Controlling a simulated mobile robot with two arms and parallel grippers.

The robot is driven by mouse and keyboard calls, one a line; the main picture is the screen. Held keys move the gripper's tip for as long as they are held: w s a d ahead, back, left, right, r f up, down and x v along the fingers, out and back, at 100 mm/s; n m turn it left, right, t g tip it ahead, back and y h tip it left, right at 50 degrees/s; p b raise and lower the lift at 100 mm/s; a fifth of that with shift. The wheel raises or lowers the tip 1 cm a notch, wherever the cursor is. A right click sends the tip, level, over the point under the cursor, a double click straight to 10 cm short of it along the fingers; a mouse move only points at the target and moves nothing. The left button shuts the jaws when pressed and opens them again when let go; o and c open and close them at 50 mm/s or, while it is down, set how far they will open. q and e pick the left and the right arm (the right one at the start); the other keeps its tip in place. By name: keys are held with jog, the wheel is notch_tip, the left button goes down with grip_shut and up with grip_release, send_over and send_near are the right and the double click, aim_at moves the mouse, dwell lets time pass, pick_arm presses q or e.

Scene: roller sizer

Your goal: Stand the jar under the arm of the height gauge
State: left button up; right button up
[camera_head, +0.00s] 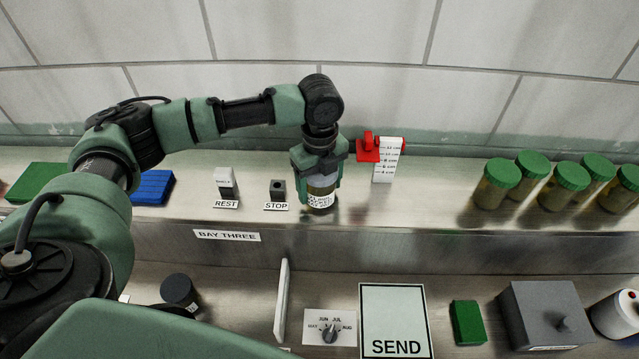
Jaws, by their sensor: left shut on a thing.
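The height gauge (388,160) stands on the raised shelf right of centre. It is a white upright scale marked in cm, with a red arm (368,152) sticking out to its left. My left gripper (319,185) points down left of the gauge and is shut on a jar (320,200) with a printed white label. The jar is upright near the shelf's front part; I cannot tell whether its base touches the shelf. The jar's upper part is hidden by the gripper. It is beside the red arm, not under it. My right gripper is not in view.
Several green-lidded jars (498,182) stand at the shelf's right. A STOP block (278,189) and a REST switch (227,184) are left of the held jar. On the lower counter are a dial (330,330), a SEND pad (393,310) and a grey box (545,312).

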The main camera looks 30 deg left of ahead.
pick_arm(q)
jog(key=o, duration=1.7)
jog(key=shift+o, duration=0.4)
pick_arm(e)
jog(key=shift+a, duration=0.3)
pick_arm(q)
notch_tip(320, 180, up, 12)
jog(key=b, duration=0.4)
jog(key=shift+f, duration=0.2)
jog(key=shift+r, duration=0.35)
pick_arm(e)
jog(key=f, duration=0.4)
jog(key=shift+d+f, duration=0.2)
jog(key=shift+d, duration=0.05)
